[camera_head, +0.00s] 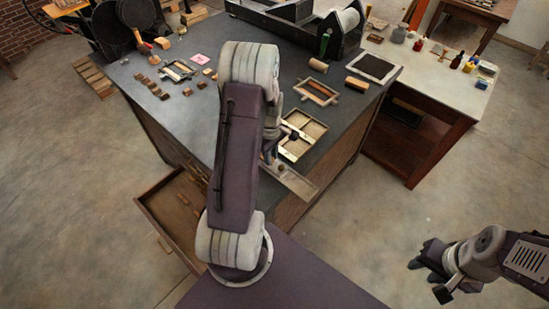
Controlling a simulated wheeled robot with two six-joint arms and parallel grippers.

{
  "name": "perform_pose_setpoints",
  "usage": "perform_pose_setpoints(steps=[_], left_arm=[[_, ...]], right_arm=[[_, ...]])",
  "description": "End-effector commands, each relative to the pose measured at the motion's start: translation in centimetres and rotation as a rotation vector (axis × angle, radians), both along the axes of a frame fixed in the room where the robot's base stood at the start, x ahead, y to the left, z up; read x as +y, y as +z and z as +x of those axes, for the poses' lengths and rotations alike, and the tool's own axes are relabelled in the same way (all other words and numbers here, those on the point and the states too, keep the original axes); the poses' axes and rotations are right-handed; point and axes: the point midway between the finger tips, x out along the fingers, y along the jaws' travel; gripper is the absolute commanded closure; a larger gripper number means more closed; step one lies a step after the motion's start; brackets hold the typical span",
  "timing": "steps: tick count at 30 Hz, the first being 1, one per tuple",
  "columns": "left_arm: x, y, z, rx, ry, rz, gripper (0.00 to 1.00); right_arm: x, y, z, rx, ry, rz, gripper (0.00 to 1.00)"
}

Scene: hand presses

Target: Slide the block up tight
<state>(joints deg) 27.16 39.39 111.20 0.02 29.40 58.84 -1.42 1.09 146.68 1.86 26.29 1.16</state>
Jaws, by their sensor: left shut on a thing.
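My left gripper (269,157) reaches down at the front of the dark worktable, by the left side of a shallow, light-coloured wooden tray (311,127) with compartments. It is shut on a block, which is mostly hidden by the fingers and arm; I cannot tell how it touches the tray. A small dark piece shows at the tray's left edge. A flat, narrow wooden tray (298,186) lies at the table's front edge, just below the gripper. My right gripper (424,257) hangs over the floor at the lower right, away from the table; its finger opening is unclear.
A wooden frame (317,91), a brown cylinder (318,65) and a dark slab (373,67) lie behind the tray. Small wooden pieces (152,87) lie at the left. An open drawer (160,216) juts out below. A side table (450,85) holds bottles.

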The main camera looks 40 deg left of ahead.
Motion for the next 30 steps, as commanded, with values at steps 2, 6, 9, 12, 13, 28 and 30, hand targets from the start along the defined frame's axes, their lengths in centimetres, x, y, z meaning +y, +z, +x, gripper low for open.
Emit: perform_pose_setpoints(steps=[2,6,9,12,13,28,30], left_arm=[[0.0,0.0,0.0,0.0,-0.001,0.0,1.0],[0.0,0.0,0.0,0.0,-0.001,0.0,0.58],[-0.1,0.0,0.0,0.0,-0.001,0.0,0.58],[-0.1,0.0,0.0,0.0,0.0,0.0,0.58],[-0.1,0.0,0.0,0.0,0.0,0.0,0.58],[0.0,8.3,0.1,-0.003,0.0,0.002,0.58],[0.0,8.8,0.0,-0.001,0.0,0.001,0.58]], right_arm=[[0.0,0.0,0.0,0.0,0.0,0.0,0.63],[0.0,0.0,0.0,0.0,0.0,0.0,0.63],[0.0,0.0,0.0,0.0,0.0,0.0,0.63],[0.0,0.0,0.0,0.0,0.0,0.0,0.63],[0.0,0.0,0.0,0.0,0.0,0.0,0.63],[0.0,-0.8,0.0,0.0,0.0,0.0,0.63],[0.0,-0.8,0.0,0.0,0.0,0.0,0.63]])
